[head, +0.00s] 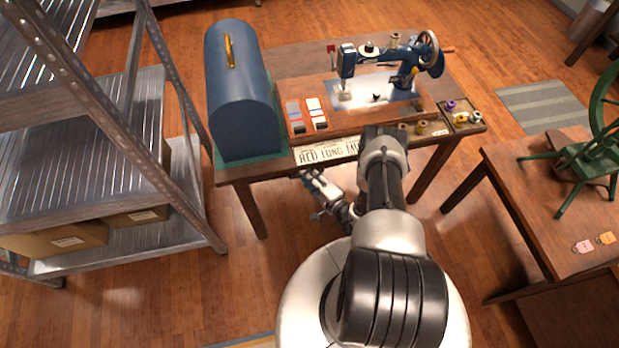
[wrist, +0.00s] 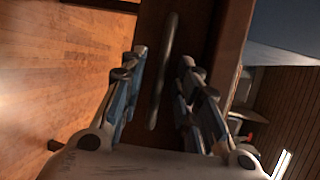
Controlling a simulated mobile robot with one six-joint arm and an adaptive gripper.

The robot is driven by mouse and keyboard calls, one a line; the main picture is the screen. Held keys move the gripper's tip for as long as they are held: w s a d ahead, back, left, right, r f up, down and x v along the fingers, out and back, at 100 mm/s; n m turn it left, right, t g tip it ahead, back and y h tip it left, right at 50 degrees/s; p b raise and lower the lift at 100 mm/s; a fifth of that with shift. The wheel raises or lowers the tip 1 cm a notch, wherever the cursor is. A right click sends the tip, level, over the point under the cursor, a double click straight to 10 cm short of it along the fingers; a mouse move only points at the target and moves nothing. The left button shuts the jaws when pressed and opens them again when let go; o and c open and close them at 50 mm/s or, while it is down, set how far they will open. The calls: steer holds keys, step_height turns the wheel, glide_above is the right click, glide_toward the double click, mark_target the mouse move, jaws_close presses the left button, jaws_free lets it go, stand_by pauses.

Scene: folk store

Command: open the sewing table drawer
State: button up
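The wooden sewing table (head: 455,142) stands ahead, with a blue sewing machine (head: 385,68) on top. My gripper (head: 312,182) is low at the table's front edge, left of my arm. In the wrist view my gripper (wrist: 163,62) is open, with one finger on each side of a thin dark bar handle (wrist: 166,70). Gaps show between the handle and both fingers. The handle runs along a dark wooden drawer front (wrist: 190,25). From the head view the drawer front is hidden under the table's edge, and I see no open gap around it.
A metal shelf (head: 120,190) with cardboard boxes stands close on the left. A blue domed case (head: 240,95) sits on the table's left end.

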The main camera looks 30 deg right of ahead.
steer(key=shift+w, duration=0.1)
steer(key=shift+c, duration=0.2)
jaws_close()
stand_by(0.6)
